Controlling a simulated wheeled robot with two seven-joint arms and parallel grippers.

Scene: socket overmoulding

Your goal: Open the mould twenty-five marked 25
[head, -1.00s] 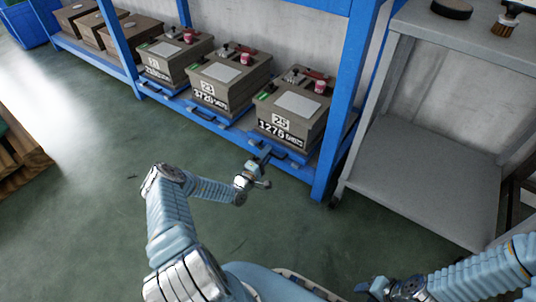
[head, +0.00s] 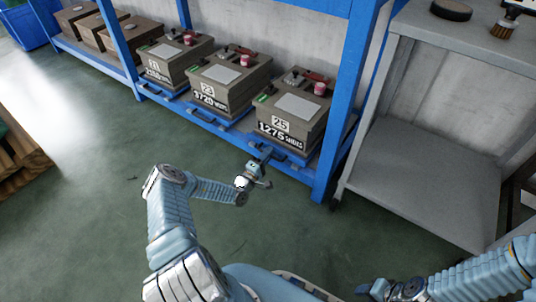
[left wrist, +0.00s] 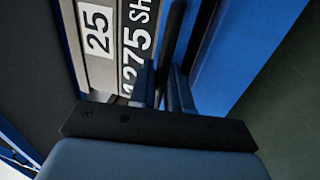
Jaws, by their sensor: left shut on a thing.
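Mould twenty-five (head: 293,107) is a brown-grey box with a white 25 plate and "1275 SHOTS" on its front. It stands at the right end of the blue shelf, with a pale plate and a red part on top. A dark bar handle (left wrist: 173,45) runs in front of its label in the left wrist view. My left gripper (head: 262,157) is at the shelf's front edge, just below the mould. In the left wrist view its fingers (left wrist: 166,92) are shut on the handle. My right gripper (head: 368,288) is low in the picture, small, its jaws unclear.
Mould 23 (head: 228,80) and another similar mould (head: 174,57) stand to the left on blue trays with handles. A blue upright (head: 340,110) rises right of mould twenty-five. A grey table (head: 420,180) stands further right. The green floor in front of the shelf is clear.

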